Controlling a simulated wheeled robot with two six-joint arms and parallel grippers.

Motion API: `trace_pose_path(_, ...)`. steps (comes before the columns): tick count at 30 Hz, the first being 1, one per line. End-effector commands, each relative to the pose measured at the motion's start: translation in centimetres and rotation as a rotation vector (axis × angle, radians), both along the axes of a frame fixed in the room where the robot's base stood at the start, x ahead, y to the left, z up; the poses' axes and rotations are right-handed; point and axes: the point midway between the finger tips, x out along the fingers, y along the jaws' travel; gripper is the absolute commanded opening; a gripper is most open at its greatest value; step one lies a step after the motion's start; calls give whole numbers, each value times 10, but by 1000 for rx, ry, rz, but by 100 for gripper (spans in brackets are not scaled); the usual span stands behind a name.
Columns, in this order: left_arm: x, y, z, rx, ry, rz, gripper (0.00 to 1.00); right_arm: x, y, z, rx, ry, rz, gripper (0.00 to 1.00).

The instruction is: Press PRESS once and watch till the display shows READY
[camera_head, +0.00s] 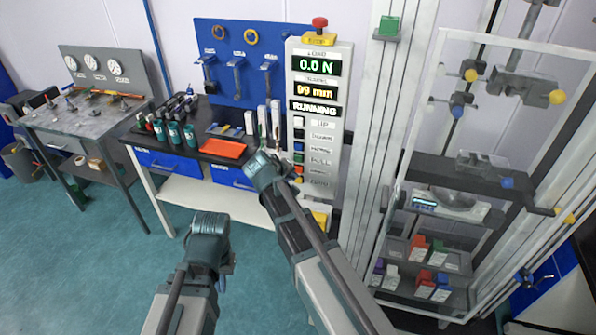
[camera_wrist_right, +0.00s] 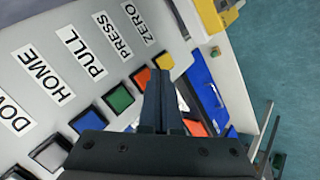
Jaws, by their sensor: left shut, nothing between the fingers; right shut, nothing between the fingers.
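The control panel (camera_head: 325,150) stands at the centre of the head view. Its displays read "0.0 N", "99 mm" and, on the status display (camera_head: 315,108), "RUNNING". In the right wrist view the orange PRESS button (camera_wrist_right: 140,78) sits between the green PULL button (camera_wrist_right: 118,98) and the yellow ZERO button (camera_wrist_right: 164,62). My right gripper (camera_wrist_right: 161,72) is shut and empty, its tips beside the PRESS button; I cannot tell whether they touch it. In the head view it covers part of the button column's left side. My left gripper (camera_head: 209,224) is shut and empty, low over the floor.
The testing machine (camera_head: 445,190) with its clear guard stands right of the panel. A red emergency knob (camera_head: 320,23) tops the panel. A black bench (camera_head: 195,148) with bottles and an orange tray (camera_head: 222,148) is to the left. Floor around my left gripper is clear.

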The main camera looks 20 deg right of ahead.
Motion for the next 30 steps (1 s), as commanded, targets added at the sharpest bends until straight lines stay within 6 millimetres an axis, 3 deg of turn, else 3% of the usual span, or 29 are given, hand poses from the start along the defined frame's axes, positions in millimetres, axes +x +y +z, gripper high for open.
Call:
trace_pose_path(11,0,0,0,0,0,0,0,-3,2,0,0,0,0,0)
trace_pose_path(30,0,0,0,0,0,0,0,-42,28,0,1,0,0,0)
